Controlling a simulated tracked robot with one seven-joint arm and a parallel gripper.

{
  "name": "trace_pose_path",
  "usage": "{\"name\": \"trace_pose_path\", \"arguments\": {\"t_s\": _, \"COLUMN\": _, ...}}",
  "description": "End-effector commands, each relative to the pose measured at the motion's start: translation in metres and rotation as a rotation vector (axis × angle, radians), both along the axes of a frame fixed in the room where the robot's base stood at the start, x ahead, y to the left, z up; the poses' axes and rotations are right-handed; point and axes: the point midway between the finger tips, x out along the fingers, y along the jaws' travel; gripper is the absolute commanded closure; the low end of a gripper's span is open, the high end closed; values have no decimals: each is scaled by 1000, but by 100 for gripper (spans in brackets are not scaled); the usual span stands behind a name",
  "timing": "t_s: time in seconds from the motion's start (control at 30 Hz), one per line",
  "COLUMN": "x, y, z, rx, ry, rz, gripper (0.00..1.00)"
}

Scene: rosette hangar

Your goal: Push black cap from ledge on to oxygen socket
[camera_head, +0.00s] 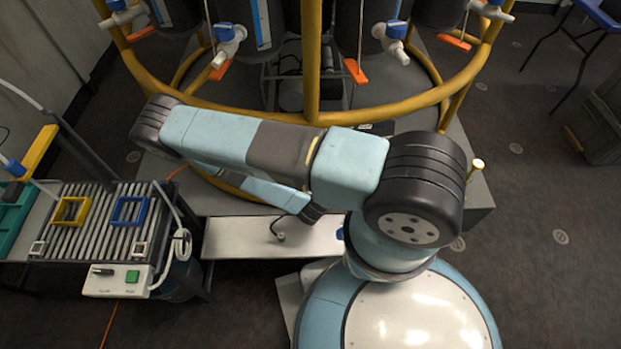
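A pale flat shelf, which looks like the ledge (235,240), lies low in the middle, left of my base. I cannot make out the oxygen socket. My folded blue and black arm crosses the middle and covers part of the shelf's back edge and the frame behind.
A yellow tubular ring frame (312,110) holds dark cylinders with white and blue valves and orange tabs. At left stands a slatted rack (95,222) with a yellow and a blue square frame and a control box (117,281). The dark floor at right is mostly open.

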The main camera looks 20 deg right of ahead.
Motion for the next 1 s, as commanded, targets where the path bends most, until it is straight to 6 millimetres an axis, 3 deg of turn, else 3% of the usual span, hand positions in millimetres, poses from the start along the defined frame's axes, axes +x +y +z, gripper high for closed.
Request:
{"name": "trace_pose_path", "arguments": {"t_s": 0.67, "x": 1, "y": -1, "z": -1, "rx": 1, "ry": 0, "rz": -1, "gripper": 100}}
{"name": "trace_pose_path", "arguments": {"t_s": 0.7, "x": 1, "y": -1, "z": -1, "rx": 0, "ry": 0, "rz": 0, "gripper": 69}}
{"name": "trace_pose_path", "arguments": {"t_s": 1.0, "x": 1, "y": 0, "z": -1, "rx": 0, "ry": 0, "rz": 0, "gripper": 41}}
